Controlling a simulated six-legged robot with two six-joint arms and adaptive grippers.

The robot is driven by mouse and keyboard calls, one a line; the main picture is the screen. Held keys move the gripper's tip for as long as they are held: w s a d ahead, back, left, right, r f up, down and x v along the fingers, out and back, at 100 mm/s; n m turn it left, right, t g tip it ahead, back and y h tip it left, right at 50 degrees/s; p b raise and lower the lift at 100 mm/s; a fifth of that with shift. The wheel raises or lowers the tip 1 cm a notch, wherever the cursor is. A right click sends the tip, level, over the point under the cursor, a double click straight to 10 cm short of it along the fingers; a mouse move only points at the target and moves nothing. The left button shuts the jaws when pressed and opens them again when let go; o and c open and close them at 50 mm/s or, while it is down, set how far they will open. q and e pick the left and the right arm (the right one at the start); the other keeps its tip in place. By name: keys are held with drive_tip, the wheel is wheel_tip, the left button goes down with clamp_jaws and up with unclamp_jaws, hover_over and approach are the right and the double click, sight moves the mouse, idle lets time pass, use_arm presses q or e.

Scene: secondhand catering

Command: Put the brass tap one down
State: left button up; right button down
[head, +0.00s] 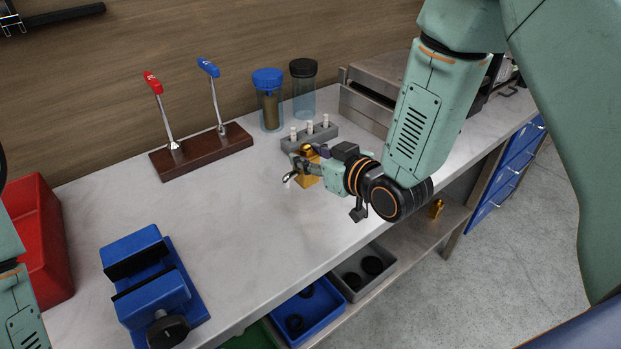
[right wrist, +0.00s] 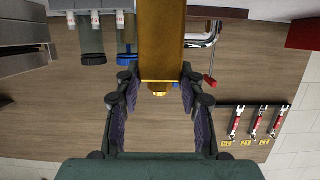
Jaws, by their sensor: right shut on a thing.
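The brass tap (head: 308,181) is a gold, blocky piece over the counter, just in front of the grey block with white pegs. My right gripper (head: 302,170) is shut on it. In the right wrist view the brass tap (right wrist: 161,40) fills the upper middle, with a finger against each side. Whether its base touches the counter or hangs slightly above it cannot be told. Part of my left arm shows at the left edge of the head view, but its gripper is out of the picture.
The grey pegged block (head: 322,137), a blue-lidded jar (head: 269,105) and a black-lidded jar (head: 303,95) stand behind. A wooden base with red and blue levers (head: 200,152) is left. A blue vise (head: 150,285) and red bin (head: 35,240) are front left. The middle counter is clear.

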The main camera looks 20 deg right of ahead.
sight(313, 178)
drive_tip(key=f, duration=0.4)
drive_tip(key=shift+w+a, duration=0.15)
drive_tip(key=shift+w, duration=0.2)
drive_tip(key=shift+f, duration=0.45)
drive_tip(key=shift+s+d, duration=0.15)
drive_tip(key=shift+d, duration=0.05)
drive_tip(key=shift+f, duration=0.1)
drive_tip(key=shift+a+f, duration=0.1)
drive_tip(key=shift+f, duration=0.05)
drive_tip(key=c, duration=1.3)
unclamp_jaws()
drive_tip(key=shift+f+b, duration=0.1)
drive_tip(key=shift+b, duration=0.2)
drive_tip(key=o, duration=0.5)
